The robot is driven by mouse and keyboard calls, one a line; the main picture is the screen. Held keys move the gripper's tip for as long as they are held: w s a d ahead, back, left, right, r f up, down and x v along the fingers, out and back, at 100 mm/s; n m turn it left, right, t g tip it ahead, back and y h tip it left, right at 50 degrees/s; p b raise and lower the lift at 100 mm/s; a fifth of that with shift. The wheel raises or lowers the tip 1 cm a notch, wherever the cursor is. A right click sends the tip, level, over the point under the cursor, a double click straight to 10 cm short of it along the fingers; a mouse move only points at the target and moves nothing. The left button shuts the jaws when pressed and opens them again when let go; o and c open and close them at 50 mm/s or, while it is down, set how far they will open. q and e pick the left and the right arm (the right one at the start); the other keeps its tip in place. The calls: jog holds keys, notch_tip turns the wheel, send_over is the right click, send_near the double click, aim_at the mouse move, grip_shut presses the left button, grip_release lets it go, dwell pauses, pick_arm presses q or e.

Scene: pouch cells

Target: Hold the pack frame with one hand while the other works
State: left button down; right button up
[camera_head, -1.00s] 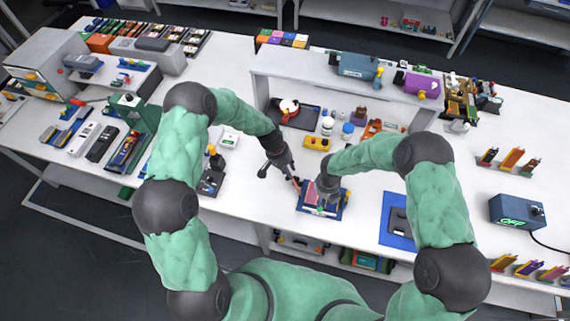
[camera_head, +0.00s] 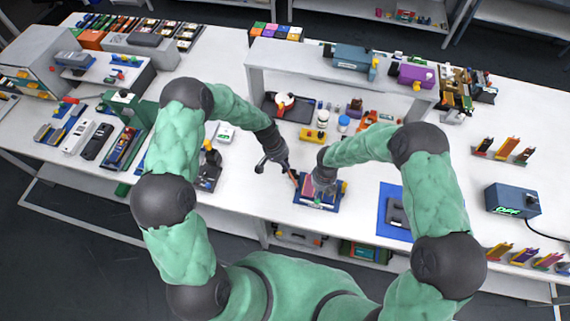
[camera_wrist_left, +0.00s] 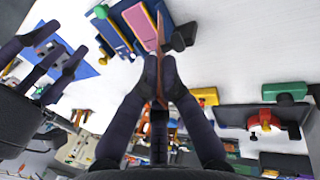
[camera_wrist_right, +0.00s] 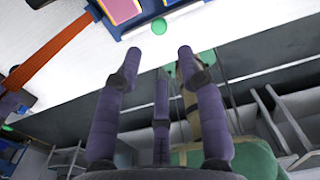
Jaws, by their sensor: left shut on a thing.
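The blue pack frame (camera_head: 331,206) lies on the white table in front of me, with a pink flat piece in it. It also shows in the left wrist view (camera_wrist_left: 125,47) and at the top of the right wrist view (camera_wrist_right: 151,8). My left gripper (camera_head: 287,167) is left of the frame and shut on a thin orange-brown strip (camera_wrist_left: 161,45), which also shows in the right wrist view (camera_wrist_right: 52,62). The strip points toward the frame's edge; I cannot tell whether it touches. My right gripper (camera_wrist_right: 157,62) is open and empty, over or beside the frame's near side.
A blue mat (camera_head: 391,226) with a dark grey piece lies right of the frame. A yellow block (camera_head: 313,135) and a raised shelf (camera_head: 290,62) stand behind. A dark device (camera_head: 209,171) stands to the left. The table's front edge is close.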

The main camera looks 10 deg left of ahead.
dwell(0.3)
jog(key=shift+s+d, duration=0.1)
jog(key=shift+s, duration=0.05)
grip_shut()
pick_arm(q)
jog(key=shift+s, duration=0.1)
pick_arm(e)
jog(key=shift+s+d+f+m+g, duration=0.1)
jog(key=shift+s+f+m+g, duration=0.2)
jog(key=shift+f, duration=1.3)
jog(key=shift+s+d+f+m+g, duration=0.1)
jog(key=shift+s+f+m+g, duration=0.25)
jog(key=shift+f, duration=1.3)
jog(key=shift+s+f+m+g, duration=0.15)
jog(key=shift+s+f+g, duration=0.25)
jog(key=shift+f, duration=1.2)
jog(key=shift+w, duration=0.3)
